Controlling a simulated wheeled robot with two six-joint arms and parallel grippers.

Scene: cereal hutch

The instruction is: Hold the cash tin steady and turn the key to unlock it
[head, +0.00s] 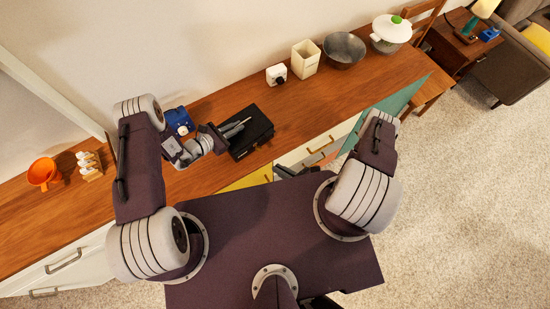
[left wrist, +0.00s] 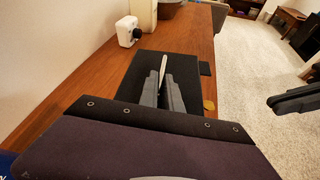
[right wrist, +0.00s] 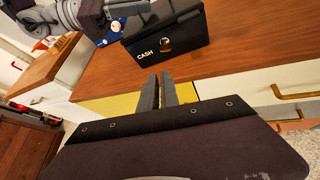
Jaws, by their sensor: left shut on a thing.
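The black cash tin (head: 252,133) sits on the wooden counter, its lid closed. In the right wrist view its front (right wrist: 185,38) reads CASH, with a brass key or lock fitting (right wrist: 166,45) beside the word. The key's exact angle is too small to tell.
A blue dial device (head: 178,121) stands left of the tin. A white box (head: 276,74), cream canister (head: 305,59), grey bowl (head: 345,49) and white pot (head: 391,32) stand farther right. An orange funnel (head: 43,172) is far left. Drawers with handles lie below the counter's front edge.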

